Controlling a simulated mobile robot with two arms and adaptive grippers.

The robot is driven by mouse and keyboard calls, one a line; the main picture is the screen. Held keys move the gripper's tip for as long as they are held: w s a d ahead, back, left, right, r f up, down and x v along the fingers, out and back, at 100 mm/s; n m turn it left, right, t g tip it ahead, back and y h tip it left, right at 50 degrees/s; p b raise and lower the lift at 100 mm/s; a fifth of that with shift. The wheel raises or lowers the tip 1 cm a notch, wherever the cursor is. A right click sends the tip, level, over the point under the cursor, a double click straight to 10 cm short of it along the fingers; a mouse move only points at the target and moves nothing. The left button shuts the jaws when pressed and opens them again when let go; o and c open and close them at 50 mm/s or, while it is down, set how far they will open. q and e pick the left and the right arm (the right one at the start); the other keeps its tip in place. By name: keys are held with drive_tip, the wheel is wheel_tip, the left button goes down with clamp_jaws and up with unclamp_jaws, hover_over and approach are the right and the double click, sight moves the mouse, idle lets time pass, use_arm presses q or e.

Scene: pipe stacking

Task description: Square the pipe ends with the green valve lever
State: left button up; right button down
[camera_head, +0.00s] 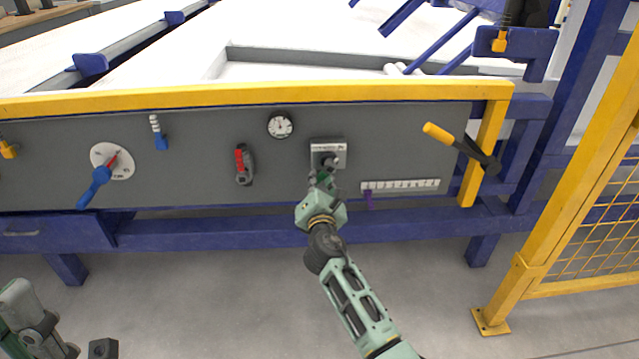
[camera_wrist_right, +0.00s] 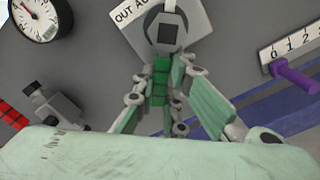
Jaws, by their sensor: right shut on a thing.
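The green valve lever (camera_wrist_right: 160,84) hangs below a square dark fitting on a light plate (camera_wrist_right: 132,26) lettered "OUT", partly hidden. My right gripper (camera_wrist_right: 160,98) is shut on the green lever, with one finger on each side of it. In the head view my right gripper (camera_head: 321,180) is at the valve plate (camera_head: 328,147) on the grey panel and hides most of the lever. A part of my left arm shows at the lower left, but its gripper is not in view. The pipe ends cannot be made out clearly.
The grey panel (camera_head: 205,140) also bears a blue lever on a dial (camera_head: 101,173), a red control (camera_head: 243,162), a gauge (camera_head: 280,125), a scale with a purple pointer (camera_head: 400,186) and a yellow-handled lever (camera_head: 440,134). A yellow fence (camera_head: 560,212) stands at right.

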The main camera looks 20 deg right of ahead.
drive_tip(key=shift+a, duration=0.1)
idle(0.4)
drive_tip(key=c, duration=1.8)
unclamp_jaws()
drive_tip(key=v, duration=1.2)
